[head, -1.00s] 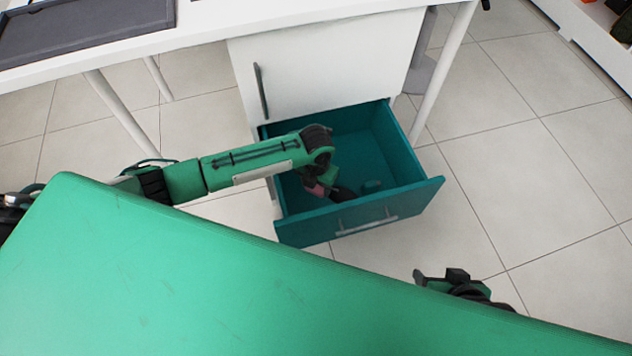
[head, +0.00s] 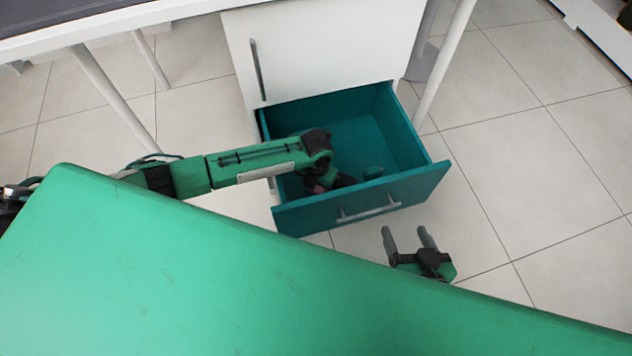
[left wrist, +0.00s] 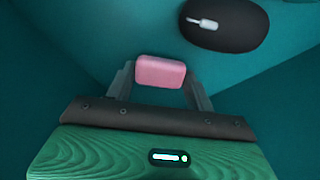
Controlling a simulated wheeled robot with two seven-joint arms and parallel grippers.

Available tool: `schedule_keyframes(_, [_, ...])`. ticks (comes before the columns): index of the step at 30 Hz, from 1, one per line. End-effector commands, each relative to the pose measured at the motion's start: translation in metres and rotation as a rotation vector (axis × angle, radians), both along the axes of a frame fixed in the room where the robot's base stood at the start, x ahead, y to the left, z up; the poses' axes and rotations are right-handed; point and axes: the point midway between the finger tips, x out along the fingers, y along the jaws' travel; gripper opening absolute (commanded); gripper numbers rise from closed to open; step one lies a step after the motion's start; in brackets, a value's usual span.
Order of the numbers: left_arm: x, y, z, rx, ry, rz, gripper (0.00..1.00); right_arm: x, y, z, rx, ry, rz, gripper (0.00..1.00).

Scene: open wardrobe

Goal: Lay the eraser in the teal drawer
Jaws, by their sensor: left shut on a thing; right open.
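The teal drawer (head: 296,215) is pulled open below the white cabinet. My left gripper (head: 335,186) reaches down inside it. In the left wrist view my left gripper (left wrist: 160,80) is shut on the pink eraser (left wrist: 160,71), held between its two fingertips above the drawer floor. Whether the eraser touches the floor I cannot tell. In the head view the eraser is largely hidden by the gripper. My right gripper (head: 408,232) is open and empty, outside the drawer near its front.
The drawer front has a grey handle (head: 368,208). A white cabinet (head: 325,50) and table legs stand behind. Tiled floor is clear at right.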

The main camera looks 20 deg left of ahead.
Motion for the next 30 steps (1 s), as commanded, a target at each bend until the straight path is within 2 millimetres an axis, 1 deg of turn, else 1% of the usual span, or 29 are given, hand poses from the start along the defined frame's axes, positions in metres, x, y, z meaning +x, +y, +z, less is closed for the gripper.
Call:
schedule_keyframes(1, [0.0002, 0.0000, -0.0036, 0.000, 0.000, 0.000, 0.32, -0.0002, 0.0021, -0.0010, 0.009, -0.014, 0.001, 0.63])
schedule_keyframes(4, [0.0001, 0.0001, -0.0060, 0.000, 0.000, 0.000, 0.32, 0.0000, 0.0046, 0.0007, 0.023, -0.034, 0.001, 0.63])
schedule_keyframes(14, [0.0000, 0.0001, -0.0065, 0.001, 0.000, 0.000, 0.32, -0.0001, 0.0058, 0.0020, 0.029, -0.042, 0.001, 0.63])
schedule_keyframes(15, [0.0000, 0.0001, -0.0065, 0.001, 0.000, 0.000, 0.61, -0.0001, 0.0058, 0.0020, 0.029, -0.042, 0.001, 0.63])
schedule_keyframes(18, [0.0000, 0.0002, -0.0065, 0.000, 0.000, 0.000, 0.79, 0.0000, 0.0058, 0.0020, 0.029, -0.042, 0.001, 0.63])
schedule_keyframes(26, [-0.0001, 0.0002, -0.0063, 0.001, 0.000, 0.000, 0.79, 0.0000, 0.0057, 0.0022, 0.029, -0.042, 0.001, 0.63])
schedule_keyframes(30, [0.0004, 0.0002, 0.0009, 0.000, -0.001, -0.001, 0.79, -0.0001, 0.0042, 0.0029, 0.020, -0.029, 0.001, 0.63])
